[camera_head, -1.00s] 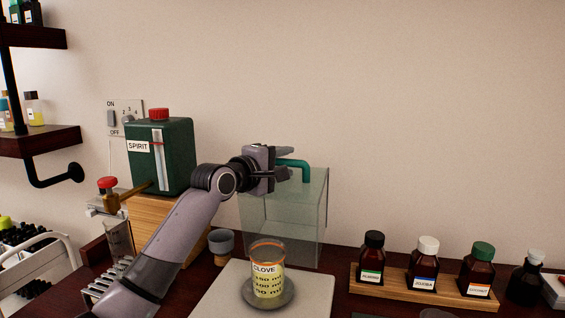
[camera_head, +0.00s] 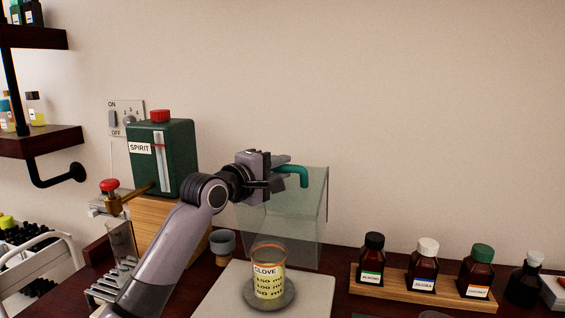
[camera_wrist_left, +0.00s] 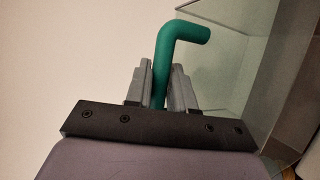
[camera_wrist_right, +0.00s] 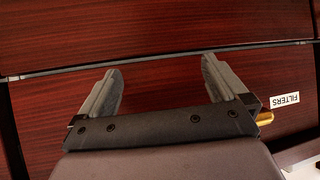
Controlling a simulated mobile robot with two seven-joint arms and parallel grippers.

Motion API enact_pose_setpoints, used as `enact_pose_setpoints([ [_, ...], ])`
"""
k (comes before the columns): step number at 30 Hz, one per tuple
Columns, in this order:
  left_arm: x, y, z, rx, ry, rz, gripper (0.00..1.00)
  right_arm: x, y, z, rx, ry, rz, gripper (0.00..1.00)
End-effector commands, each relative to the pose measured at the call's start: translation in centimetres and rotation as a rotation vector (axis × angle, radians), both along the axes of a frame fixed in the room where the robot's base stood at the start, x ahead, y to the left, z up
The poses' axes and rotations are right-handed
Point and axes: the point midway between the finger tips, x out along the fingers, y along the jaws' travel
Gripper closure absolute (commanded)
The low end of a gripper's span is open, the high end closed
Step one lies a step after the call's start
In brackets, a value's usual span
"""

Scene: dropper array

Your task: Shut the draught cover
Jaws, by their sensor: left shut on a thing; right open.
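The draught cover (camera_head: 297,215) is a clear, see-through box behind the pale balance plate (camera_head: 228,296). It stands tilted, and I cannot tell how its lower edge rests. Its green bent handle (camera_head: 303,174) sticks out near its top. My left gripper (camera_head: 276,176) is shut on this handle; in the left wrist view the two fingers clasp the handle's stem (camera_wrist_left: 180,34). A beaker labelled CLOVE (camera_head: 268,278) stands on a round grey pan (camera_head: 286,297), in front of the cover. My right gripper (camera_wrist_right: 160,85) is open and empty, shown only in the right wrist view.
A green SPIRIT tank (camera_head: 176,160) on a wooden block and a small grey cup (camera_head: 222,243) stand left of the cover. A wooden rack (camera_head: 395,289) with dark bottles is at right. Dark wood fronts with a FILTERS label (camera_wrist_right: 285,100) face my right gripper.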

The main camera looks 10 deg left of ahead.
Motion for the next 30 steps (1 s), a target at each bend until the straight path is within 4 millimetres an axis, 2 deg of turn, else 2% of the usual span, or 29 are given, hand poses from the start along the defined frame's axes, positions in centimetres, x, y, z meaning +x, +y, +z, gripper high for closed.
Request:
enact_pose_setpoints([
  [9, -5.0, 0.2, -0.8, -0.009, -0.211, 0.001, 1.0, 0.0, 0.0, -2.1, 0.0, -0.001, 0.0, 0.0],
  [18, -8.9, 0.4, -1.8, -0.014, -0.387, 0.001, 1.0, 0.0, 0.0, -4.9, 0.0, -0.001, 0.0, 0.0],
  [24, -10.3, 0.4, -2.1, -0.014, -0.451, 0.001, 1.0, 0.0, 0.0, -5.9, 0.0, 0.0, 0.0, 0.0],
  [30, -10.8, 0.4, -2.0, -0.015, -0.475, 0.001, 1.0, 0.0, 0.0, -6.1, 0.001, 0.0, -0.001, 0.0],
])
